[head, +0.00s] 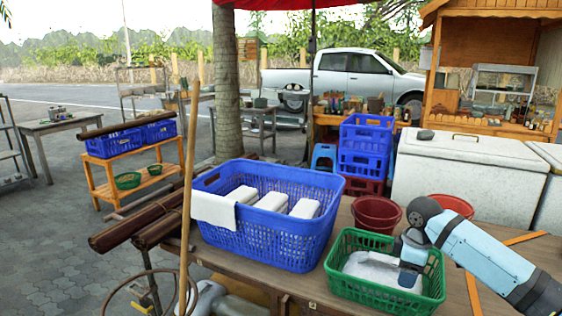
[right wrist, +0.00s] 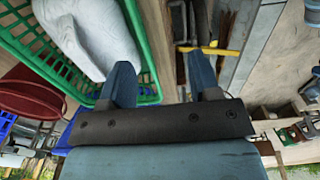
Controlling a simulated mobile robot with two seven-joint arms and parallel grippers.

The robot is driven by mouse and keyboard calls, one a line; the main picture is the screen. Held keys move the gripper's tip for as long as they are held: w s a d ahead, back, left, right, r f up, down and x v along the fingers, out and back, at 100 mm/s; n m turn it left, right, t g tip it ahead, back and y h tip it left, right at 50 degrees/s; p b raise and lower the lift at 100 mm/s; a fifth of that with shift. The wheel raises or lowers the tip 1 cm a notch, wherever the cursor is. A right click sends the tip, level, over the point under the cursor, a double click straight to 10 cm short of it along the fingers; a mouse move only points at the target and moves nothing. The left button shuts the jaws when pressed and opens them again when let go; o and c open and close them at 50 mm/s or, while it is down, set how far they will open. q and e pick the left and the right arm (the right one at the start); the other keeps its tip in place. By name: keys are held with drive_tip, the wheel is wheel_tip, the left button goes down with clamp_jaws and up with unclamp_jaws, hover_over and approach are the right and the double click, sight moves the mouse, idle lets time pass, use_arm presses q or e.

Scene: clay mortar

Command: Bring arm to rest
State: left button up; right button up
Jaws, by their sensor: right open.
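My right arm comes in from the right in the head view. Its gripper (head: 408,272) points down over the right part of a green basket (head: 345,289) on the wooden table. A pale, smooth object (head: 372,268) lies in that basket. In the right wrist view the two fingers of my right gripper (right wrist: 162,82) stand apart with nothing between them. The green basket (right wrist: 146,50) and the pale object (right wrist: 88,35) show to the left of the fingers there. I cannot tell whether a finger touches the basket. My left gripper is not in view.
A large blue basket (head: 262,243) with several white containers and a white cloth (head: 213,210) stands left of the green basket. A red bucket (head: 376,214) stands behind it, another (head: 452,206) behind my arm. A wooden pole (head: 190,170) rises at the left.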

drive_tip(key=s+a+f+t+y, duration=0.1)
drive_tip(key=s+a+f, duration=0.1)
drive_tip(key=a+f, duration=0.55)
drive_tip(key=s+a+f+m+t+y, duration=0.25)
drive_tip(key=s+a+f, duration=0.25)
drive_tip(key=s+f, duration=0.4)
drive_tip(key=s+a+f+m+t+y, duration=0.2)
drive_tip(key=s+a+f+m+t, duration=0.3)
drive_tip(key=s, duration=0.5)
drive_tip(key=s+d+m+t+h, duration=0.2)
drive_tip(key=s+d, duration=0.3)
drive_tip(key=s, duration=0.6)
use_arm(q)
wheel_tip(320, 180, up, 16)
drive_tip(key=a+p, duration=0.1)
drive_tip(key=p, duration=1.9)
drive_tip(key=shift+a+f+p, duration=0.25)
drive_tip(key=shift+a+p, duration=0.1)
drive_tip(key=shift+p, duration=0.05)
use_arm(e)
wheel_tip(320, 180, up, 15)
drive_tip(key=s+d, duration=0.1)
drive_tip(key=shift+s+d+r+h, duration=0.15)
drive_tip(key=shift+d+h, duration=0.1)
drive_tip(key=shift+h, duration=0.1)
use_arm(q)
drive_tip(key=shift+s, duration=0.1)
